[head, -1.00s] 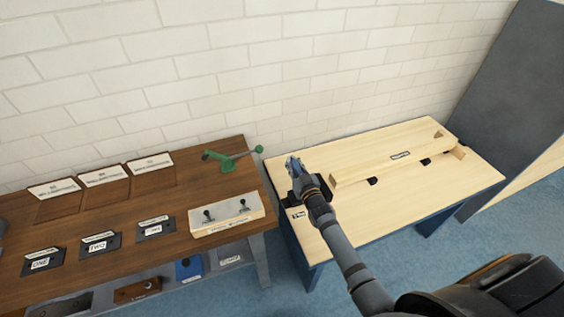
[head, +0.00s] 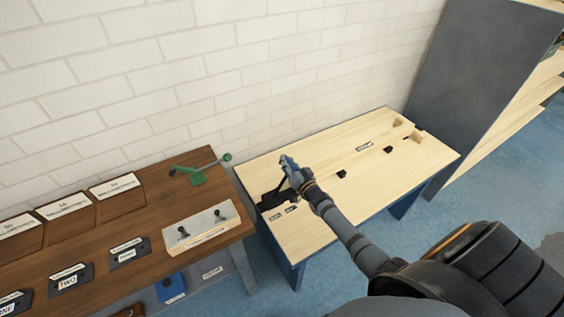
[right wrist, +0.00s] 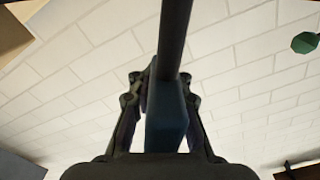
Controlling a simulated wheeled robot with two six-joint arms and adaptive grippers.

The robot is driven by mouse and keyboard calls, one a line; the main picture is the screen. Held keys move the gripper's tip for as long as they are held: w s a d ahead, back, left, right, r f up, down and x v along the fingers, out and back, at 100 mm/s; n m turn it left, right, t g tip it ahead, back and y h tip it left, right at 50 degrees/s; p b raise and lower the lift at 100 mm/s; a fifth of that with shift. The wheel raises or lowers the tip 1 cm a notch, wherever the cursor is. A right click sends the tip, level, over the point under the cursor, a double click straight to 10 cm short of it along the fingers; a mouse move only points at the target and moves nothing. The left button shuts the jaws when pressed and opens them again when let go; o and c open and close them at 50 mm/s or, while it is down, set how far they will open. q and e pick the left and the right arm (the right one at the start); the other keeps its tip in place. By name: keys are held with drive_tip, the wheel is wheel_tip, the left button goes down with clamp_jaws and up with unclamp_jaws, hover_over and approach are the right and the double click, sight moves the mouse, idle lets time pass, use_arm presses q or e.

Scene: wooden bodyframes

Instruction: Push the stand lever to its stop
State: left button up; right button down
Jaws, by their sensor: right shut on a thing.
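The stand lever (head: 278,187) is a dark rod on a black base (head: 270,200) at the left end of the pale wooden table (head: 318,226). It leans right, up from its base to my right gripper (head: 288,163). In the right wrist view the dark rod (right wrist: 174,35) runs up from a blue handle (right wrist: 166,118), which sits between the fingers of my right gripper (right wrist: 160,105). The fingers are shut on this handle. Whether the lever touches a stop cannot be seen. My left gripper is out of view.
A brown workbench (head: 133,188) on the left holds a green clamp tool (head: 196,176), a pale switch box (head: 199,231) and labelled plates. Black pads (head: 341,174) and wooden blocks (head: 415,136) are on the pale table. A white brick wall (head: 160,80) stands behind; a grey cabinet (head: 480,70) stands right.

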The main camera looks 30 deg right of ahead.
drive_tip(key=shift+s+d+f, duration=0.1)
drive_tip(key=shift+d+f, duration=0.15)
drive_tip(key=shift+f, duration=0.15)
drive_tip(key=c, duration=1.2)
unclamp_jaws()
drive_tip(key=shift+d, duration=0.25)
drive_tip(key=s, duration=1.2)
drive_tip(key=shift+r, duration=0.1)
